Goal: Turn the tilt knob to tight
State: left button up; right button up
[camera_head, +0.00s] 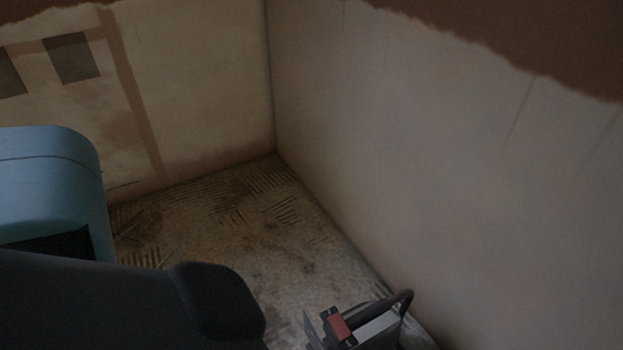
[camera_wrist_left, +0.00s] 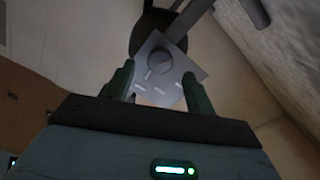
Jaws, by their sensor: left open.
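A round grey knob (camera_wrist_left: 160,62) sits on a flat grey plate (camera_wrist_left: 182,68) in the left wrist view. Small pale labels are on the plate around the knob; I cannot read them. My left gripper (camera_wrist_left: 159,70) is open, with its two green fingertips either side of the knob in the picture. I see a gap between each fingertip and the knob; how far it is in depth I cannot tell. In the head view, a tool (camera_head: 376,327) with a red block and a dark curved handle is partly cut off at the bottom. My right gripper is not in view.
A pale plastered wall (camera_head: 450,160) rises close on the right of the tool and meets the back wall (camera_head: 200,95) in a corner. The worn, stained floor (camera_head: 260,230) between is clear. A dark curved part (camera_wrist_left: 150,25) lies beyond the plate.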

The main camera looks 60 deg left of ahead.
pick_arm(q)
jog(key=shift+w+d, duration=0.15)
jog(key=shift+w, duration=1.2)
jog(key=shift+w+d, duration=0.1)
jog(key=shift+w, duration=1.25)
jog(key=shift+c, duration=0.4)
